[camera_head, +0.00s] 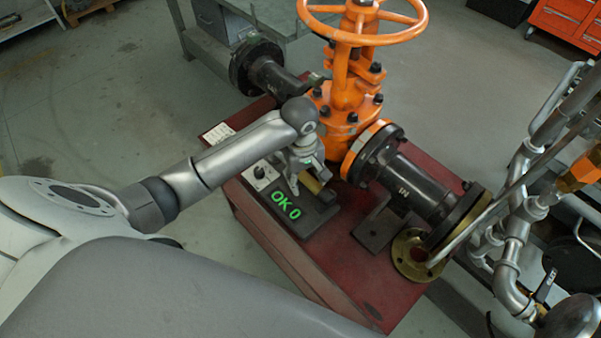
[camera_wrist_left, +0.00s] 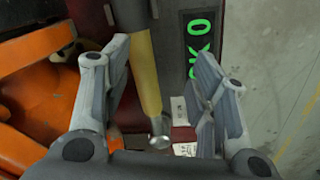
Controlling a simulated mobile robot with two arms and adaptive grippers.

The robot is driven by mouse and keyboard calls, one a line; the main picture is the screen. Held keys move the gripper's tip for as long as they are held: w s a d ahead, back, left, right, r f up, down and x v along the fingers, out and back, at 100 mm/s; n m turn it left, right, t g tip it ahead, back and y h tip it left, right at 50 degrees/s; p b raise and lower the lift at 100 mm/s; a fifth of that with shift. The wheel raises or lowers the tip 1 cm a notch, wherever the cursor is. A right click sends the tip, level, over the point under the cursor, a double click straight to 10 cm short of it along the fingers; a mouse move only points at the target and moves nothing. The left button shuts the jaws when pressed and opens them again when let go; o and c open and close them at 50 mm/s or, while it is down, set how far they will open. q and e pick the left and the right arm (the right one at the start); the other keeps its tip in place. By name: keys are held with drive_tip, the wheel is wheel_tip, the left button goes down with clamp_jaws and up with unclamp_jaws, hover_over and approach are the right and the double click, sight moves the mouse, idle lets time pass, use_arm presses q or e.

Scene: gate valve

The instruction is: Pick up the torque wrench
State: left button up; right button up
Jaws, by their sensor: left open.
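The torque wrench shows in the left wrist view as a yellow handle (camera_wrist_left: 145,75) with a silver end. In the head view a short piece of its yellow handle (camera_head: 311,184) shows beside my gripper, at the dark unit with the green "OK 0" display (camera_head: 286,204). My left gripper (camera_head: 296,180) is over that unit. In the left wrist view its fingers (camera_wrist_left: 162,65) stand apart on both sides of the handle, with gaps on each side. The far part of the wrench is cut off by the top edge. My right gripper is not in view.
The orange gate valve (camera_head: 345,85) with its handwheel stands close behind my left gripper. Its black flanged pipe (camera_head: 415,185) runs to the right along the red bench (camera_head: 375,290). Grey pipework (camera_head: 520,210) stands at the far right. Open floor lies to the left.

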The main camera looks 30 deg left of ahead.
sight(301, 174)
use_arm(q)
drive_tip(key=w+a+r+n, duration=0.1)
drive_tip(key=w+a+n, duration=0.1)
drive_tip(key=w+a+r+n, duration=0.1)
drive_tip(key=a, duration=0.1)
drive_tip(key=shift+w+r+n+g+y, duration=0.3)
drive_tip(key=shift+w+a, duration=0.1)
drive_tip(key=shift+a, duration=0.15)
wheel_tip(301, 174, down, 5)
drive_tip(key=shift+r, duration=0.2)
drive_tip(key=shift+w+d+f, duration=0.1)
drive_tip(key=shift+w+f, duration=0.1)
drive_tip(key=shift+f, duration=1.3)
drive_tip(key=shift+w+d+f, duration=0.1)
drive_tip(key=shift+w+f, duration=0.1)
drive_tip(key=shift+f, duration=1.25)
drive_tip(key=shift+c, duration=0.4)
clamp_jaws()
drive_tip(key=shift+w+r, duration=0.1)
